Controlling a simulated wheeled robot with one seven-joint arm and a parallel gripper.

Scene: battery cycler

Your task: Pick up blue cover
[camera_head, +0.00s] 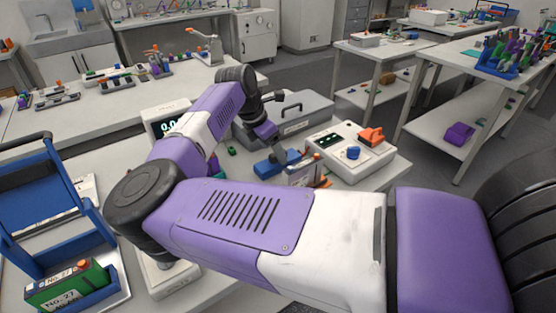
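A blue block-like piece (268,168), which looks like the blue cover, sits near the middle of the bench, left of a white cycler box. My arm reaches over the bench and bends down toward it. A grey block with a dark face (303,172) stands at the right of the blue piece, partly hidden behind my arm.
The white box (338,138) carries a blue knob (353,153) and an orange part (371,136). A grey case (300,118) lies behind. A display unit (167,121) stands left. A blue rack (40,190) and green battery (68,286) are front left.

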